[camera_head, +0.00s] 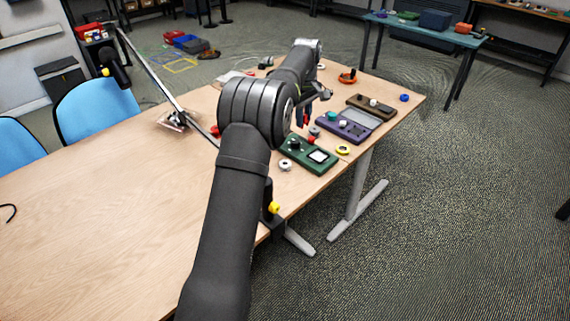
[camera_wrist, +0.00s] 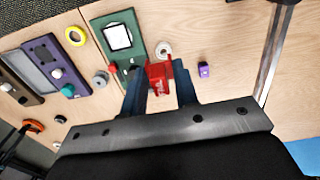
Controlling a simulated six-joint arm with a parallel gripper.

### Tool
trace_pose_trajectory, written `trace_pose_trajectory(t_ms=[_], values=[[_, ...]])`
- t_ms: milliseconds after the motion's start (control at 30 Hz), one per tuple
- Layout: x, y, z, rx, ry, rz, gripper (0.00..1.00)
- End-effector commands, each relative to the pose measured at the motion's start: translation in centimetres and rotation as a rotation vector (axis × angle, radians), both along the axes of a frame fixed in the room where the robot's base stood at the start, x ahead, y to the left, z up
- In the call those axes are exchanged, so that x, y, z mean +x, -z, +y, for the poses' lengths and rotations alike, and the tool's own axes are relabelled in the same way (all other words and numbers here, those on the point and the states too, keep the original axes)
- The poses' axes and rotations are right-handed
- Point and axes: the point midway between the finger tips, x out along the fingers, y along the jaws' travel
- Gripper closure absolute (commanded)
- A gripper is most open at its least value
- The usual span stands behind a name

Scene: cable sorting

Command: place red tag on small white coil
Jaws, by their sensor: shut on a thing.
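My gripper (camera_wrist: 160,84) is shut on the red tag (camera_wrist: 159,72), which shows between the fingers in the wrist view. In the head view my gripper (camera_head: 308,114) is partly hidden by my arm, above the table near the green panel. The small white coil (camera_wrist: 164,49) lies flat on the wood beside the green panel, just beyond the held tag in the wrist view. The coil also shows in the head view (camera_head: 285,165), in front of the green panel's left end. The tag and coil look apart.
A green panel (camera_head: 317,159), a purple panel (camera_head: 353,132) and a brown panel (camera_head: 362,105) line the table's right side. A yellow coil (camera_head: 343,150), grey coil (camera_wrist: 101,78) and blue coil (camera_head: 404,98) lie near them. A purple tag (camera_wrist: 203,68) lies on the wood.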

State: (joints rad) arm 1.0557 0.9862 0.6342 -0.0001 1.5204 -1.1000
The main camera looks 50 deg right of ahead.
Motion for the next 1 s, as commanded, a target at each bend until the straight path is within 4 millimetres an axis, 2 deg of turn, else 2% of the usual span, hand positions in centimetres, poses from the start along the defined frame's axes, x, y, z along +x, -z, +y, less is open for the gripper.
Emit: trace_pose_trajectory(t_ms=[167,500,667,833,1000], values=[[-2.9,0.1,-2.0,0.000,0.049,0.000,0.94],[-2.7,7.5,-1.8,0.005,0.045,0.002,0.94],[-2.7,10.3,-1.8,0.002,0.045,0.001,0.94],[-1.1,12.1,-1.7,0.000,0.041,0.000,0.94],[2.7,14.5,-1.3,0.002,0.040,0.001,0.94]])
